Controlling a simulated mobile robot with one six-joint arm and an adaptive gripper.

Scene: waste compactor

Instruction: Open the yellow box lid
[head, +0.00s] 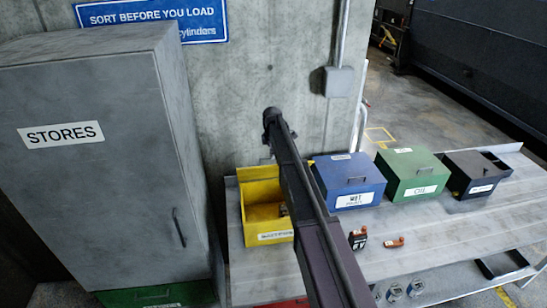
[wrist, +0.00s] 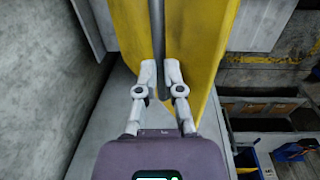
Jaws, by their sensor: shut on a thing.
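The yellow box (head: 248,228) stands at the left end of the grey bench, partly hidden behind my arm. Its inside shows from above, and its yellow lid (head: 258,174) is raised at the back. In the wrist view the yellow lid (wrist: 201,35) fills the upper middle, with a dark grey bar handle (wrist: 157,35) running along it. My gripper (wrist: 159,72) has its two fingers closed on this handle. In the head view my arm hides the gripper and part of the lid.
A blue box (head: 348,183), a green box (head: 411,174) and a dark grey box (head: 477,175) stand in a row to the right. Small items, including a red-orange one (head: 394,242), lie on the bench (head: 440,230). A tall grey STORES cabinet (head: 95,170) stands close on the left.

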